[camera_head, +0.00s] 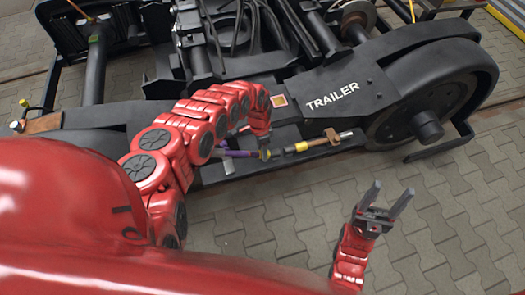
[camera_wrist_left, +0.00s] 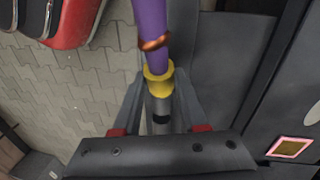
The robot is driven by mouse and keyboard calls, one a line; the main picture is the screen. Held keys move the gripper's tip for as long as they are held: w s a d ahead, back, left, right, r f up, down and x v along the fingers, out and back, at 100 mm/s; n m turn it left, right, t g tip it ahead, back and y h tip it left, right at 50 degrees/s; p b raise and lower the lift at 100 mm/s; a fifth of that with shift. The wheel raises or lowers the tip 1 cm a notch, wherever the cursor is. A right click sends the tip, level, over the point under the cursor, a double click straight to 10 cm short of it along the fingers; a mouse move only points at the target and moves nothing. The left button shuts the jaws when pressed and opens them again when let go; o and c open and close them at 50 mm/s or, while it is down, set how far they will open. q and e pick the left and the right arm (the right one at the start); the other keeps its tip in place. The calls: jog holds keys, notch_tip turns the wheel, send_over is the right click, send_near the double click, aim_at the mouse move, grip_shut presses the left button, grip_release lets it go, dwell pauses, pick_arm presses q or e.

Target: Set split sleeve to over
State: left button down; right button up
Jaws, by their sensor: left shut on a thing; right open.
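My left gripper (camera_wrist_left: 157,90) has its fingers on either side of a yellow collar (camera_wrist_left: 158,85), closed on it. The collar sits at the end of a purple rod (camera_wrist_left: 150,25) with a copper ring (camera_wrist_left: 155,43); a grey cylinder (camera_wrist_left: 161,112) continues below it. I take the yellow collar as the split sleeve, but its split is not visible. In the head view the purple rod (camera_head: 236,153) lies along the bogie's side, and my left arm partly hides the grip. My right gripper (camera_head: 392,190) is open and empty over the paving.
The black bogie frame marked TRAILER (camera_head: 332,96) fills the back, with a wheel (camera_head: 425,105) at right. A framed orange square (camera_head: 279,100) is on the frame. The paving (camera_head: 455,235) at front right is clear.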

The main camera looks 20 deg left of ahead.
pick_arm(q)
jog(key=s+a+r+p, duration=0.1)
jog(key=a+p, duration=0.1)
jog(key=p, duration=0.1)
jog(key=s+a+r+p, duration=0.2)
jog(key=p, duration=0.1)
jog(key=shift+a+r, duration=0.1)
jog(key=shift+r, duration=0.15)
jog(key=shift+a, duration=0.25)
jog(key=shift+f, duration=0.1)
jog(key=shift+s, duration=0.1)
jog(key=shift+c, duration=2.2)
grip_release()
jog(key=shift+a, duration=0.1)
